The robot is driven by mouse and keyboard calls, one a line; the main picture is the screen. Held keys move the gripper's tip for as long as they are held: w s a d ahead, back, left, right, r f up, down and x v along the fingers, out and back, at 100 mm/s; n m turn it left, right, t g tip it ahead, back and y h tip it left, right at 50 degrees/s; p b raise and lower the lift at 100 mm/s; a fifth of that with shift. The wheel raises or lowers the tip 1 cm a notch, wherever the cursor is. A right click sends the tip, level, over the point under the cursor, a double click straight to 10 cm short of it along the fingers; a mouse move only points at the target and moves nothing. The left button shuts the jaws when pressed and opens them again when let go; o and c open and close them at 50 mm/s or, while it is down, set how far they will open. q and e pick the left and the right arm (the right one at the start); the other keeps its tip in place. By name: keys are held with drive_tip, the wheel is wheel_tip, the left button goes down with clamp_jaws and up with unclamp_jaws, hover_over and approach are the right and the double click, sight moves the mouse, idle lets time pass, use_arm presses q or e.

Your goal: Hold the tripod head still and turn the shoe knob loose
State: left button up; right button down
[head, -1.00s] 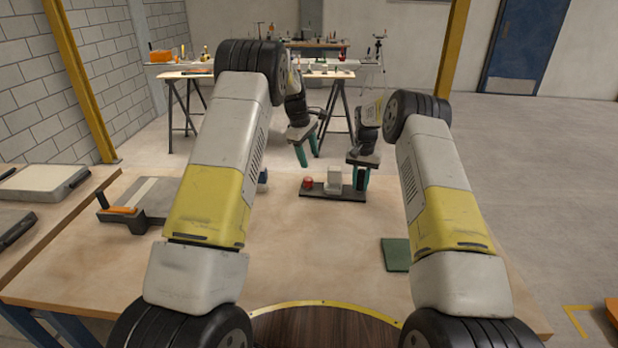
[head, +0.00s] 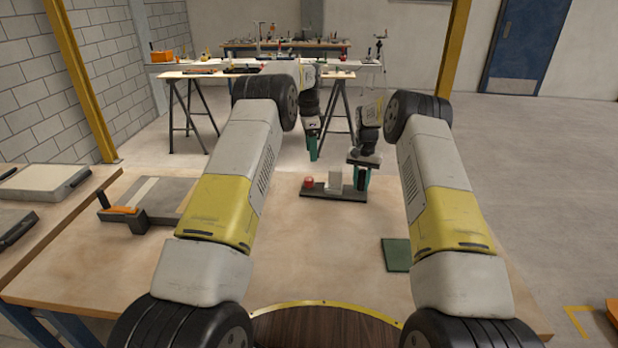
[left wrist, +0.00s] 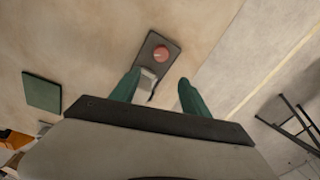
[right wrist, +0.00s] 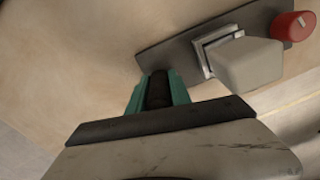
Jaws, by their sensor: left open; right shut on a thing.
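The tripod head is a dark flat bar (head: 322,191) on the workbench with a pale grey block (head: 334,180) near its middle, which looks clamped in a metal shoe (right wrist: 208,55) in the right wrist view. The red shoe knob (head: 308,182), with a white mark on top, is at the bar's left end; it also shows in the left wrist view (left wrist: 161,54). My right gripper (head: 360,181) is shut on a dark upright post (right wrist: 158,88) at the bar's right end. My left gripper (head: 313,154) is open and empty, apart from the knob. Its fingers partly hide the block in its wrist view.
A green pad (head: 396,254) lies on the workbench (head: 300,250) at the right. A grey device with an orange part (head: 122,210) stands at the left. The bench in front of the bar is clear.

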sight(309, 178)
use_arm(q)
drive_tip(key=f+m, duration=0.6)
drive_tip(key=f, duration=0.1)
drive_tip(key=f+m, duration=0.3)
drive_tip(key=f, duration=0.1)
drive_tip(key=shift+a+f+y, duration=0.15)
drive_tip(key=shift+a+y, duration=0.15)
drive_tip(key=shift+a, duration=0.1)
drive_tip(key=shift+c, duration=0.2)
clamp_jaws()
